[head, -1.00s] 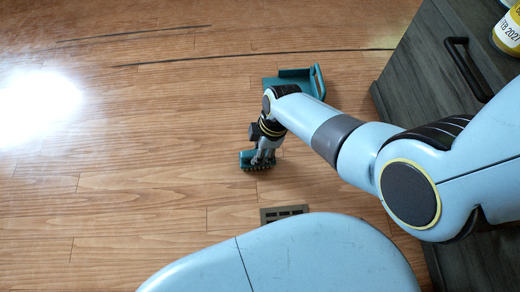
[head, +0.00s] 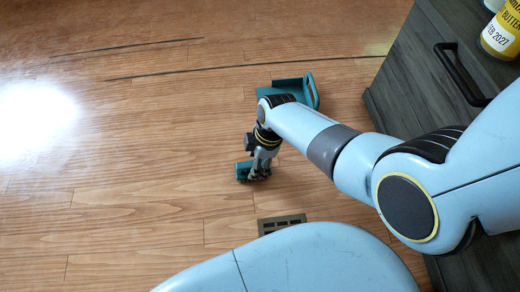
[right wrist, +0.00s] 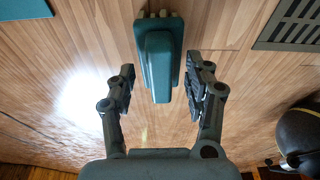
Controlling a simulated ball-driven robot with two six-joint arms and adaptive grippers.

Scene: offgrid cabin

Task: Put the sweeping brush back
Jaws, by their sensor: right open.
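The sweeping brush (head: 242,172) is teal, with pale bristles at its far end in the right wrist view (right wrist: 157,62). It is at the floor, left of the floor vent and nearer to me than the dustpan. My right gripper (head: 257,170) points down over the brush. Its two fingers (right wrist: 165,80) are open, one on each side of the teal handle, with a visible gap on both sides. A teal dustpan (head: 291,84) with a raised handle lies on the floor behind my right forearm, which hides part of it. My left gripper is not in view.
A dark grey cabinet (head: 410,85) with a black handle stands at the right, with yellow-labelled containers (head: 500,35) on top. A floor vent (head: 281,225) lies in front of the brush. The wood floor at the left is clear.

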